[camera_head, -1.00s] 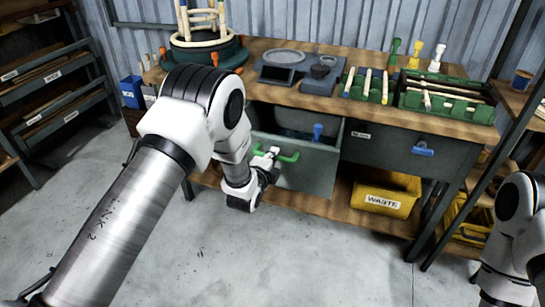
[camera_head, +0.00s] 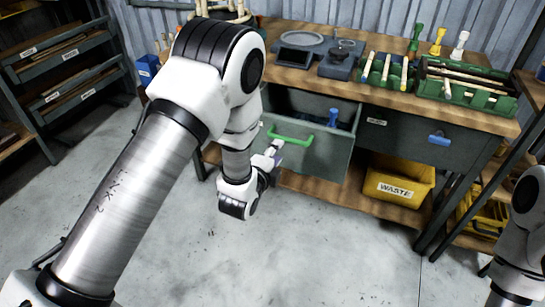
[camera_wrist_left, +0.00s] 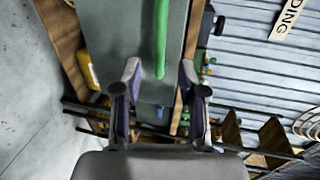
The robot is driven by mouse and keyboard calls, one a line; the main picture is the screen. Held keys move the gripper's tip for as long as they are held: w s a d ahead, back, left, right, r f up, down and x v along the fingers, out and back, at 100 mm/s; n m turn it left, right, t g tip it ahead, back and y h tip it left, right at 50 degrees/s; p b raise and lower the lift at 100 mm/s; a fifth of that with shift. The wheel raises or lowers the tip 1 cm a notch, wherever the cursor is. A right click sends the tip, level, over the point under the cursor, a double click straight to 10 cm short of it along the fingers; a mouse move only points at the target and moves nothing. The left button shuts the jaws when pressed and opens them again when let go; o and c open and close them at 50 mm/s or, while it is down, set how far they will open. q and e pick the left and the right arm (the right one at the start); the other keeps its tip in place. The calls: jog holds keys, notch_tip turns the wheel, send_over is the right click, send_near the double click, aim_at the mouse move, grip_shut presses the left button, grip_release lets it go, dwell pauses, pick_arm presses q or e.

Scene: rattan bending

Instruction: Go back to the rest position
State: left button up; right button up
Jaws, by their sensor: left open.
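My left gripper (camera_head: 274,150) is open and empty, just in front of and below the green handle (camera_head: 290,137) of the pulled-out left drawer (camera_head: 315,160). In the left wrist view the two fingers (camera_wrist_left: 160,88) are spread apart. The green handle also shows there (camera_wrist_left: 161,40), ahead of the fingertips and apart from them. A blue thing (camera_head: 333,117) shows inside the drawer. My right arm shows only partly at the right edge, and its gripper is out of view.
The wooden workbench (camera_head: 300,78) holds a round plate, green racks and several clamps. A closed drawer with a blue handle (camera_head: 439,140) is at right. A yellow waste bin (camera_head: 395,190) sits on the lower shelf. The floor in front is clear.

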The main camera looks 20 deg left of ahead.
pick_arm(q)
jog(key=v, duration=0.2)
jog(key=shift+s+r, duration=0.1)
jog(key=shift+s, duration=0.25)
jog(key=s+a+f+n+g, duration=0.1)
jog(key=s+f+g, duration=0.15)
jog(key=f, duration=0.35)
jog(key=s+a+f+g, duration=0.1)
jog(key=s+f, duration=0.3)
jog(key=f, duration=0.1)
jog(key=s+a+f+n+g, duration=0.1)
jog(key=s+f+n+g, duration=0.45)
jog(key=s, duration=0.55)
jog(key=s+a+f+n+g, duration=0.1)
jog(key=s+f+n+g, duration=0.45)
jog(key=s, duration=0.55)
jog(key=s+f+n+g, duration=0.1)
jog(key=s+f+n, duration=0.1)
jog(key=s+n, duration=0.45)
notch_tip(320, 180, up, 14)
jog(key=w+p, duration=0.1)
jog(key=p, duration=1.2)
jog(key=shift+f+y+p, duration=0.15)
jog(key=shift+y+p, duration=0.15)
jog(key=shift+p, duration=0.05)
